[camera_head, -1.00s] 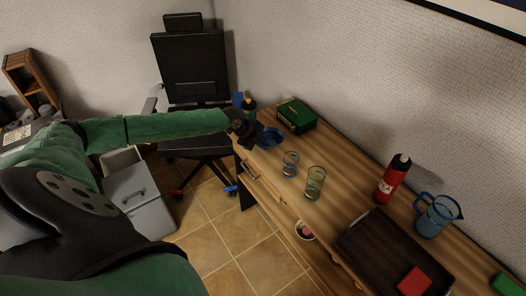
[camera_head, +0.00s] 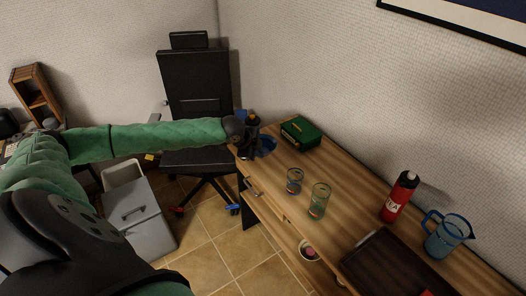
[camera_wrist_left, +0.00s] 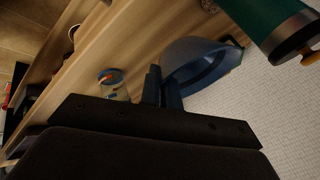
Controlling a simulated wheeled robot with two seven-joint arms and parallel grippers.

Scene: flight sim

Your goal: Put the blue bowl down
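The blue bowl (camera_head: 268,145) is at the far left end of the wooden desk (camera_head: 325,165), partly hidden by my left gripper (camera_head: 254,150). In the left wrist view the bowl (camera_wrist_left: 192,62) is tilted in the picture. The left fingers (camera_wrist_left: 162,90) are close together at its rim, with the rim apparently between them. I cannot tell whether the bowl's base touches the desk. My right gripper is in neither view.
Two glasses (camera_head: 294,181) (camera_head: 319,198), a red bottle (camera_head: 398,196), a blue pitcher (camera_head: 447,234) and a dark tray (camera_head: 385,262) stand nearer.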

